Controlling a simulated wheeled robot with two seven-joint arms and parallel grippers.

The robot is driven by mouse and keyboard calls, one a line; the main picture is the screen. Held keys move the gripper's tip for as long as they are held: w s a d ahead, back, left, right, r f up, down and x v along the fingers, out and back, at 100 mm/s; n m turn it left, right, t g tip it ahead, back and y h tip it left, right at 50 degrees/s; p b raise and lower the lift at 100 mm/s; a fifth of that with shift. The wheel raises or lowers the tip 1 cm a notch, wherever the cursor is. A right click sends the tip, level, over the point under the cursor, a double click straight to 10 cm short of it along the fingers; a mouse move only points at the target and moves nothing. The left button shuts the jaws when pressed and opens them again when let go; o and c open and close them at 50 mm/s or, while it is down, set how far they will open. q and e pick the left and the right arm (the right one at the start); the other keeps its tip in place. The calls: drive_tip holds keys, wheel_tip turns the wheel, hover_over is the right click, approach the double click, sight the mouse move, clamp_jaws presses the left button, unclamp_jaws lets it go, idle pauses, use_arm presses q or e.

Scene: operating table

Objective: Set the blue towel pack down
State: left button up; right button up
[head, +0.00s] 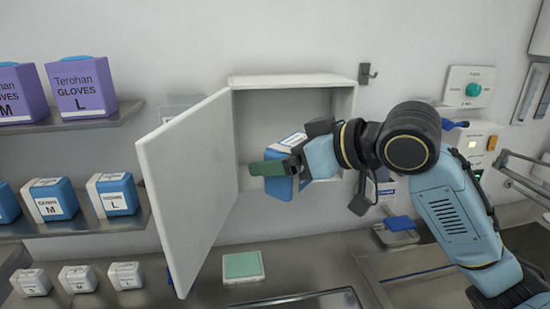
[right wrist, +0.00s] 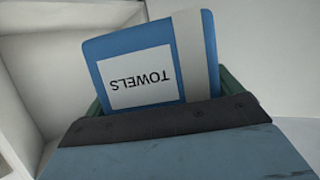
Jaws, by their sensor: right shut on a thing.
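The blue towel pack (head: 280,186) is in my right gripper (head: 278,169), at the opening of a white wall cabinet (head: 290,81). In the right wrist view the pack (right wrist: 196,55) shows its white label reading TOWELS, upside down, and a pale band. The right gripper's green fingers lie along both sides of the pack. White walls show around it in that view. I cannot tell how far inside the cabinet the pack is, or whether it touches the cabinet floor. My left gripper is not in view.
The cabinet door (head: 188,185) stands open to the left, close to my right gripper. Shelves at left hold purple glove boxes (head: 80,87) and blue gown packs (head: 113,194). A green-topped white pack (head: 243,266) lies on the counter below. A blue item (head: 400,224) sits at right.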

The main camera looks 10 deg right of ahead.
drive_tip(key=w+p, duration=0.2)
drive_tip(key=w, duration=1.1)
drive_tip(key=f, duration=0.6)
drive_tip(key=shift+w+f, duration=0.2)
drive_tip(key=shift+f, duration=0.1)
drive_tip(key=shift+w+f, duration=0.15)
drive_tip(key=shift+f, duration=0.1)
drive_tip(key=shift+f, duration=0.15)
drive_tip(key=o, duration=0.8)
drive_tip(key=shift+c, duration=0.2)
